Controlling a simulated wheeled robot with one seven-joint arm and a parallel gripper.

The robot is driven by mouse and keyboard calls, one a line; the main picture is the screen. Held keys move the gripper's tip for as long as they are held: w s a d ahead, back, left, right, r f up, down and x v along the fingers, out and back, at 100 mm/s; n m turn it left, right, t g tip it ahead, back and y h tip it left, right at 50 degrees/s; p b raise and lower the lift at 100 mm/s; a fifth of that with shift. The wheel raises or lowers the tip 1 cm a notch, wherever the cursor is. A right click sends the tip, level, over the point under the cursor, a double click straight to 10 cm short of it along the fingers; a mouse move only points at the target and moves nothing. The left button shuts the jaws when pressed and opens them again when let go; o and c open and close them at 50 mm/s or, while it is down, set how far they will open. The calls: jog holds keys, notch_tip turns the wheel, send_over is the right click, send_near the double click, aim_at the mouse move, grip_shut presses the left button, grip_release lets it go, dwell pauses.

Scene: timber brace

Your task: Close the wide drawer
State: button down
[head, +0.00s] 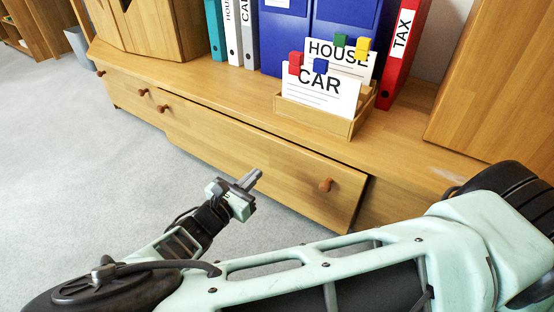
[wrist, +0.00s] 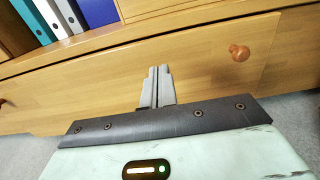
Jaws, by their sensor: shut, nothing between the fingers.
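The wide drawer (head: 255,153) is in the low wooden cabinet and has a red-brown knob (head: 325,185) near its right end and another knob (head: 163,108) near its left end. Its front stands out a little from the cabinet, with a dark gap along its right edge. My gripper (head: 252,177) is shut and empty, in front of the drawer and left of the right knob. In the wrist view its closed fingers (wrist: 157,72) point at the drawer front (wrist: 205,65), with the knob (wrist: 239,52) to their right. I cannot tell whether the fingertips touch the front.
On the cabinet top (head: 225,90) stand a wooden card box (head: 314,120) with cards and coloured tabs, several binders and a red TAX binder (head: 403,52). A narrower drawer (head: 122,92) lies to the left. The grey carpet (head: 75,180) in front is clear.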

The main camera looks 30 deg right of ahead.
jog(key=b, duration=0.6)
send_near(283, 145)
jog(key=x, duration=0.2)
jog(key=f+x, duration=0.1)
jog(key=x, duration=0.2)
jog(key=shift+d+f, duration=0.1)
jog(key=shift+d, duration=0.05)
jog(key=shift+r+b+x, duration=0.2)
jog(key=shift+b+x, duration=0.3)
jog(key=shift+x, duration=0.3)
jog(key=shift+r, duration=0.1)
jog(key=shift+w+d+r+p, duration=0.25)
jog(key=shift+d+r+p, duration=0.1)
jog(key=shift+p, duration=0.7)
jog(key=p+x, duration=0.1)
jog(key=p, duration=0.1)
jog(key=shift+w+d+r+p, duration=0.1)
jog(key=shift+w+d+p, duration=0.15)
jog(key=shift+p, duration=0.1)
jog(key=shift+w+d+p, duration=0.25)
jog(key=shift+d+p, duration=0.35)
jog(key=shift+p, duration=0.3)
jog(key=shift+w+d+f, duration=0.1)
jog(key=shift+d+f, duration=0.3)
jog(key=shift+f, duration=0.1)
